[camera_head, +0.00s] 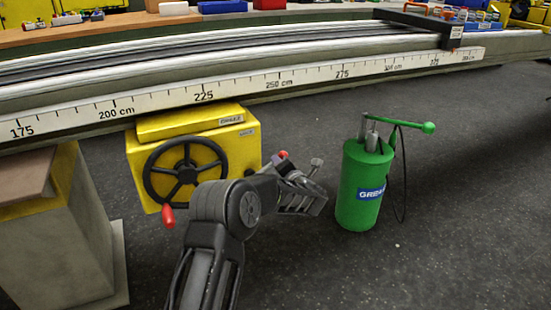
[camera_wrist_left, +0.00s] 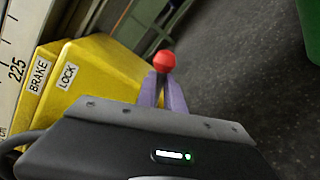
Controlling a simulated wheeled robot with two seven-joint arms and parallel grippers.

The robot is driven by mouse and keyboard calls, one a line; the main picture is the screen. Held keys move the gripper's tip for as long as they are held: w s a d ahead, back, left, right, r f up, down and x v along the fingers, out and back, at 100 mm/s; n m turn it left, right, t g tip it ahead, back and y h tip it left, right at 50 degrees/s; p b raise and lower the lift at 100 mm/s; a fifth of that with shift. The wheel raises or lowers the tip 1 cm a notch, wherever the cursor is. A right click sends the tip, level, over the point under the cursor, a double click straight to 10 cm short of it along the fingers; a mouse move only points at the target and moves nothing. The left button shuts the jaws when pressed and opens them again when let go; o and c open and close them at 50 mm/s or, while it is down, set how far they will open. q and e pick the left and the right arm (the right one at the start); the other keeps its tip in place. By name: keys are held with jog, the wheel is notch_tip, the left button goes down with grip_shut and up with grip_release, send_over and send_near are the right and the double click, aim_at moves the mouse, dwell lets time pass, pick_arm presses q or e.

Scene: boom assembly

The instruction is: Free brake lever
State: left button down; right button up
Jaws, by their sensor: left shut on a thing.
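The yellow brake box (camera_head: 242,143) with a black handwheel (camera_head: 186,172) stands below the long scaled beam. In the left wrist view the box (camera_wrist_left: 90,85) carries labels reading BRAKE and LOCK. The brake lever's red knob (camera_head: 283,154) shows at the box's right side, and in the left wrist view the knob (camera_wrist_left: 164,61) sits at my fingertips. My left gripper (camera_wrist_left: 162,88) is shut on the lever just below the knob. The lever's shaft is mostly hidden by the fingers and wrist. My right gripper is in neither view.
A green grease pump (camera_head: 365,180) with a hose stands on the dark floor to the right. A concrete block (camera_head: 75,235) stands at the left. The beam (camera_head: 300,82) spans above the box. Floor at the lower right is clear.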

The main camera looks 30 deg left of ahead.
pick_arm(q)
jog(key=shift+d+f+m, duration=0.1)
jog(key=shift+f+m, duration=0.1)
jog(key=shift+m, duration=0.1)
jog(key=c, duration=1.5)
grip_release()
jog(key=shift+w, duration=0.1)
jog(key=shift+o, duration=0.2)
jog(key=p+v, duration=0.2)
jog(key=v, duration=0.5)
jog(key=shift+s+d, duration=0.3)
